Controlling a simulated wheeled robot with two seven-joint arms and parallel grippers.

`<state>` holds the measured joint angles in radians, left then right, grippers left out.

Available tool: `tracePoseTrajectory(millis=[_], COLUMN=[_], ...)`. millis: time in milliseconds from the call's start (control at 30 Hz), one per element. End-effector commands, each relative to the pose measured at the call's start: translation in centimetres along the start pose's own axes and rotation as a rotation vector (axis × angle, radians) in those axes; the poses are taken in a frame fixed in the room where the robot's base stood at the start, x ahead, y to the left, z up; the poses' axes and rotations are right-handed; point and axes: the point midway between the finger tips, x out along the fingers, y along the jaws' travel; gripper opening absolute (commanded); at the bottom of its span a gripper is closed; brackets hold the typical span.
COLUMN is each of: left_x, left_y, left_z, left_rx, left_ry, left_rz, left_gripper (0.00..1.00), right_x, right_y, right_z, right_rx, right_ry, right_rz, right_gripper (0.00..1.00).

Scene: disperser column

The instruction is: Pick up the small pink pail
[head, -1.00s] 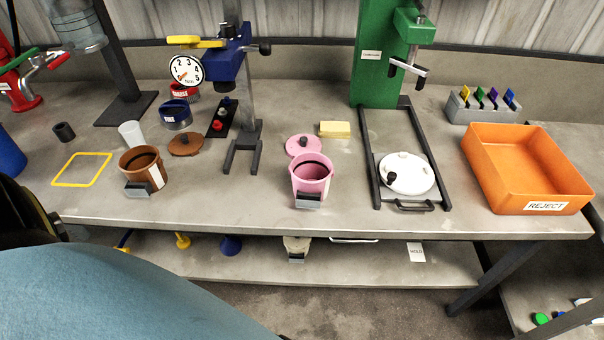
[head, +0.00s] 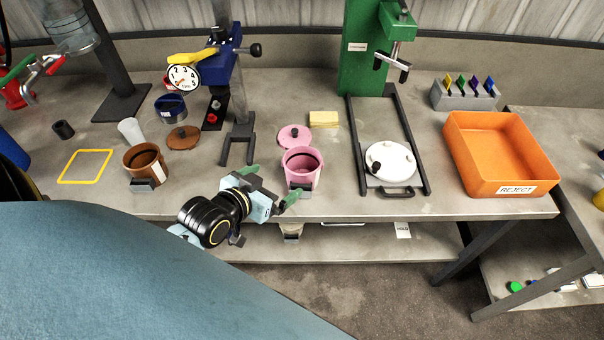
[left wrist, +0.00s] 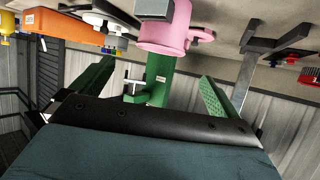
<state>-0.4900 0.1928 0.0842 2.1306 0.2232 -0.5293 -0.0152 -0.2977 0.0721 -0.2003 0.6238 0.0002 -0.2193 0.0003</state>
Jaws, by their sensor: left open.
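The small pink pail (head: 302,168) stands upright and open on the bench near its front edge, with a grey block-like tab on its front. A pink lid (head: 294,137) with a knob lies just behind it. My left gripper (head: 268,184) is open and empty, in front of the bench edge and just left of the pail, apart from it. In the left wrist view the pail (left wrist: 172,32) appears at the top, beyond and between the spread green fingers (left wrist: 152,92). My right gripper is not in view.
A brown pail (head: 145,163) stands to the left, a grey forked stand (head: 240,130) behind. To the right are a white round lid (head: 389,162) on a railed frame and an orange reject bin (head: 499,152). A yellow block (head: 323,119) lies behind the pink lid.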

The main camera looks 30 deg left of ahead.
Motion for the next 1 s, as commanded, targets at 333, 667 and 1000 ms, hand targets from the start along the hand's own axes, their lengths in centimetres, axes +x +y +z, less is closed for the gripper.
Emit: tracePoseTrajectory(millis=[333,667,1000], left_x=[6.2,9.1,12.9], left_y=[-0.1,-0.2,-0.5], left_z=[-0.1,-0.4,-0.6], left_rx=[-0.002,-0.002,0.0], left_ry=[0.007,0.006,0.006], left_rz=[-0.001,0.0,-0.001], left_gripper=[1.0,1.0,1.0], right_x=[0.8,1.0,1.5], right_y=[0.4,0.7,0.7], right_z=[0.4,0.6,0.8], right_rx=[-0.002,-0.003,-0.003], right_ry=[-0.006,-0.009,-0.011], right_rz=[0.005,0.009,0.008], right_gripper=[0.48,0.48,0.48])
